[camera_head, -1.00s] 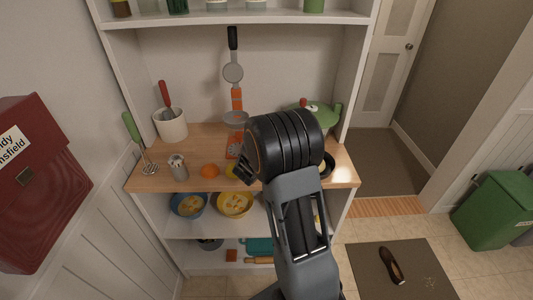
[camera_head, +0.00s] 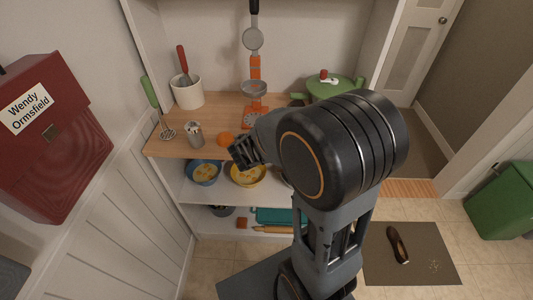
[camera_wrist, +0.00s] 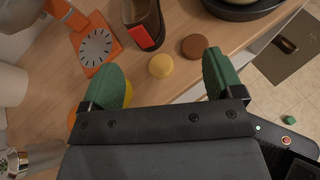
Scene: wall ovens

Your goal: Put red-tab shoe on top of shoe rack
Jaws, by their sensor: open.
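A dark shoe with a red tab (camera_wrist: 148,22) stands on the wooden counter in the wrist view, partly cut off by the top edge. It is hidden behind my arm in the head view. My gripper (camera_wrist: 165,82) is open and empty, its green fingertips apart over the counter and short of the shoe. In the head view my gripper (camera_head: 243,152) is by the counter's front edge. Another dark shoe (camera_head: 398,245) lies on the floor mat; it also shows in the wrist view (camera_wrist: 287,46). I cannot make out a shoe rack.
An orange kitchen scale (camera_wrist: 95,45), a yellow disc (camera_wrist: 161,65), a brown disc (camera_wrist: 195,46) and a dark pan (camera_wrist: 240,9) crowd the counter. Bowls (camera_head: 203,172) stand on the shelf below. A green bin (camera_head: 500,205) stands at right. The floor around the mat (camera_head: 425,268) is open.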

